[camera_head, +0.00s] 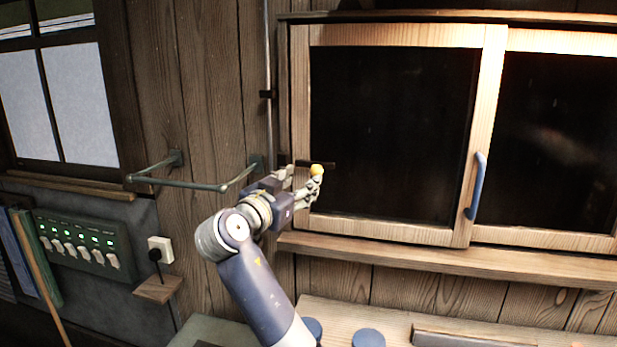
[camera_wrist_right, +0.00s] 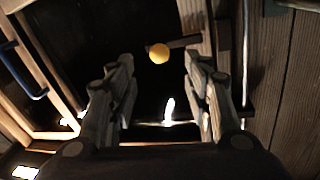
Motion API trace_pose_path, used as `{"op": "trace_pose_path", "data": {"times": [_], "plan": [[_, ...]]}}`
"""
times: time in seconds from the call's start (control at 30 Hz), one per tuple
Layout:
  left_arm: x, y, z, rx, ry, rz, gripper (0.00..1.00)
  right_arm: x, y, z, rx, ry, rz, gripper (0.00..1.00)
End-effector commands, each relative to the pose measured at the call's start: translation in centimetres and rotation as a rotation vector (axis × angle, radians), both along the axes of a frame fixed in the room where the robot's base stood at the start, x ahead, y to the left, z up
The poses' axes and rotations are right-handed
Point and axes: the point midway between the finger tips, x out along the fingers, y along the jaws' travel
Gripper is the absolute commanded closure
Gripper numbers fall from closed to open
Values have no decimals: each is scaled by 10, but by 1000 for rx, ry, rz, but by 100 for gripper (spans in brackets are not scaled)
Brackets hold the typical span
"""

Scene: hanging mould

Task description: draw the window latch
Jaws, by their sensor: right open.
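The window latch is a short dark bar (camera_head: 328,164) with a yellow knob (camera_head: 316,170), on the left side of the sliding window. In the right wrist view the knob (camera_wrist_right: 159,54) and the bar (camera_wrist_right: 187,41) show past the fingertips. My right gripper (camera_head: 300,180) is open at the left frame of the window, with its fingers pointing toward the knob. In the wrist view (camera_wrist_right: 157,75) the knob lies between the lines of the two fingers, with no visible contact. My left gripper is not in view.
A blue handle (camera_head: 476,186) is on the middle stile of the window. A metal rail (camera_head: 190,184) sticks out from the wall left of my gripper, and a thin vertical pipe (camera_head: 268,60) runs beside the frame. A wooden sill (camera_head: 450,260) juts out below.

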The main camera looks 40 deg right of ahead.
Motion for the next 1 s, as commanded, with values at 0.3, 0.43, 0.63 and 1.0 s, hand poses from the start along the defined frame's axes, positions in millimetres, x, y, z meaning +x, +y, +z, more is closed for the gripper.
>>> {"op": "trace_pose_path", "data": {"times": [0.3,0.43,0.63,1.0], "plan": [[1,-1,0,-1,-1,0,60,-22,40,-1,0,1,0,54],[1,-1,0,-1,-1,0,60,-25,43,0,0,1,-1,54],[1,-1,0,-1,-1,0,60,-25,43,0,0,1,-1,54],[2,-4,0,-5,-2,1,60,-24,43,0,0,1,-1,54]]}}
